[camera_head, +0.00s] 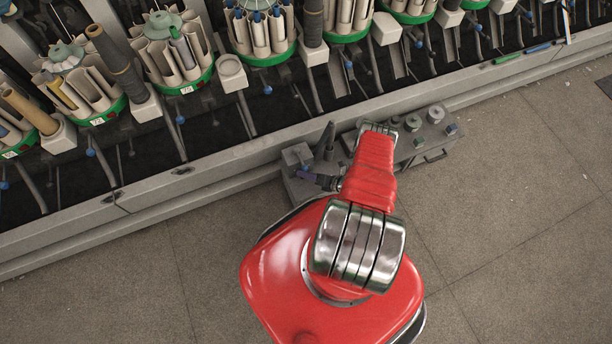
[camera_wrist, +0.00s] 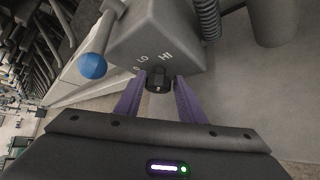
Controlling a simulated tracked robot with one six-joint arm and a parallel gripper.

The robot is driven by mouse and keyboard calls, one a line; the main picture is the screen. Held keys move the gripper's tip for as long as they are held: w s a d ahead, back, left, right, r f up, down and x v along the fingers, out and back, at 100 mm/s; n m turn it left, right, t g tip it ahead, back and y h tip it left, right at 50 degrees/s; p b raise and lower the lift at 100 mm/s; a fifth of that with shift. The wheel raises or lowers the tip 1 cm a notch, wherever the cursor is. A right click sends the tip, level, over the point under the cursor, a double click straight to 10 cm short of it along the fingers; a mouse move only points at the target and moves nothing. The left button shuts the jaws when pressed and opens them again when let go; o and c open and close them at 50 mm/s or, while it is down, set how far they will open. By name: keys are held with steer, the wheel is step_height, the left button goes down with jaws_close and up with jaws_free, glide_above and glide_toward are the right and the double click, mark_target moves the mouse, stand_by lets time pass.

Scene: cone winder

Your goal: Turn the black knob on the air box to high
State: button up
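The air box (camera_wrist: 160,40) is a grey box with white lettering, of which LO and HI are readable, in the upper middle of the wrist view. Its black knob (camera_wrist: 158,80) sits on the face below the letters; I cannot tell which setting it points at. My gripper (camera_wrist: 160,86) has two purple fingers, one on each side of the knob, with their tips level with it. I cannot tell whether they touch the knob. In the head view the air box (camera_head: 296,156) appears left of my red arm; the knob is hidden there.
A blue ball-ended lever (camera_wrist: 93,66) stands left of the box in the wrist view, and a ribbed hose (camera_wrist: 208,18) is at its upper right. In the head view the winder's rail (camera_head: 230,158) runs behind the box. The floor (camera_head: 520,220) at right is clear.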

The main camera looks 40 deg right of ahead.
steer(key=shift+o, duration=1.1)
steer(key=shift+a, duration=0.1)
steer(key=v, duration=1.4)
steer(key=shift+f, duration=0.15)
